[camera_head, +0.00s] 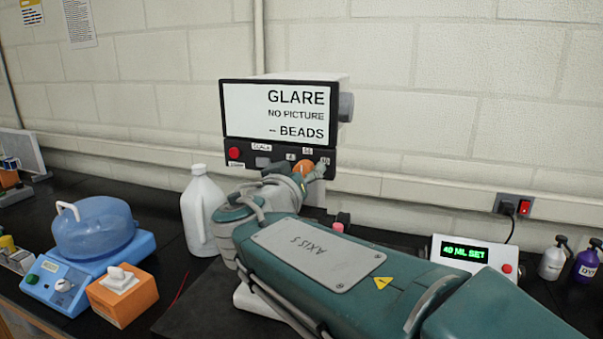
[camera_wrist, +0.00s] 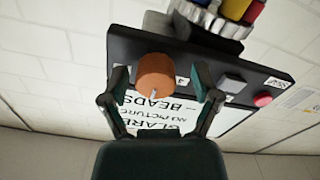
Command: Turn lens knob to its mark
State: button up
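The orange knob (camera_head: 303,168) sits on the dark front panel below the screen of a box-shaped instrument (camera_head: 278,112). I take it to be the lens knob. In the wrist view, which is upside down, the knob (camera_wrist: 156,76) carries a pale pointer line on its lower side, towards the screen. Small white labels sit around it in the head view, too small to read surely. My gripper (camera_head: 300,174) is at the panel. Its two fingers (camera_wrist: 160,80) stand open on either side of the knob, with a visible gap on both sides.
The screen reads "GLARE NO PICTURE -- BEADS". A red button (camera_head: 234,153) is at the panel's left. A white jug (camera_head: 201,213) stands left of my arm, near a blue centrifuge-like device (camera_head: 95,235) and an orange box (camera_head: 122,296). A "40 ML SET" display (camera_head: 465,252) stands right.

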jog(key=v, duration=1.2)
jog(key=s+d+f+g+y, duration=0.1)
jog(key=s+d+f+g, duration=0.35)
jog(key=d+f, duration=0.4)
jog(key=s+d+f+g, duration=0.3)
jog(key=d+f+g, duration=0.3)
jog(key=d+f, duration=0.3)
jog(key=s+d+f+y, duration=0.1)
jog(key=s+f+y, duration=0.4)
jog(key=s, duration=0.1)
jog(key=shift+s+d+g, duration=0.15)
jog(key=shift+s+g, duration=0.15)
jog(key=shift+g, duration=0.15)
